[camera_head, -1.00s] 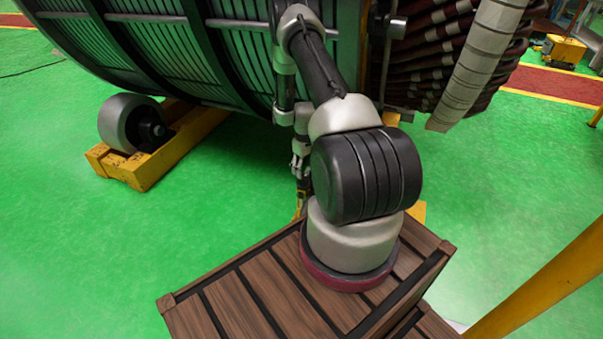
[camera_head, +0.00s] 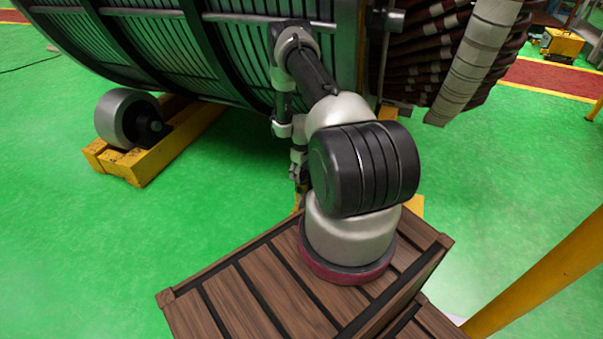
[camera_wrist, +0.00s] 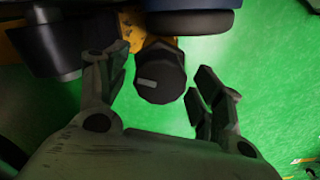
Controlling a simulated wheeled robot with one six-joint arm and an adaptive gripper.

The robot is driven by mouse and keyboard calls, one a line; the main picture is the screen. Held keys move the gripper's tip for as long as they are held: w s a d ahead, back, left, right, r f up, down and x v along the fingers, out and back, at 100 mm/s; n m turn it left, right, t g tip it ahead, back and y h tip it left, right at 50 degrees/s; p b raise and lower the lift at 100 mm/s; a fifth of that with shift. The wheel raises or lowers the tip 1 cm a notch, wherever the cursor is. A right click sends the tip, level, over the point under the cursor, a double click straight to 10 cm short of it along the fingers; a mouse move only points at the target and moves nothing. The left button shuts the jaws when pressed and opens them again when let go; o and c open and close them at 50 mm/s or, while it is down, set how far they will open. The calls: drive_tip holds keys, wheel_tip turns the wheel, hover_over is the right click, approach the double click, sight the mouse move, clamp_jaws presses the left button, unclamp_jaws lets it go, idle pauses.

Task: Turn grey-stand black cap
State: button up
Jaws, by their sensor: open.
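A black faceted cap (camera_wrist: 161,72) with a small pale bar mark on its face shows in the upper middle of the wrist view. My gripper (camera_wrist: 157,88) is open, with one finger to the left of the cap and one to the right. Green floor shows between the cap and the right finger. I cannot tell whether the left finger touches the cap. In the head view my arm reaches down beside the wooden crate, and its lower end is mostly hidden behind my own arm. The cap and a grey stand cannot be made out there.
A dark cylindrical part (camera_wrist: 45,45) and a blue-black rounded part (camera_wrist: 190,18) lie close above the fingers. The large green stator (camera_head: 190,45) rises behind, with a roller (camera_head: 128,118) on a yellow support (camera_head: 150,155). Green floor is clear at left.

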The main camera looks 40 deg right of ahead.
drive_tip(key=c, duration=1)
drive_tip(key=shift+m, duration=0.3)
drive_tip(key=m, duration=0.4)
drive_tip(key=shift+m, duration=0.3)
drive_tip(key=m, duration=0.5)
drive_tip(key=shift+m, duration=0.4)
drive_tip(key=o, duration=1)
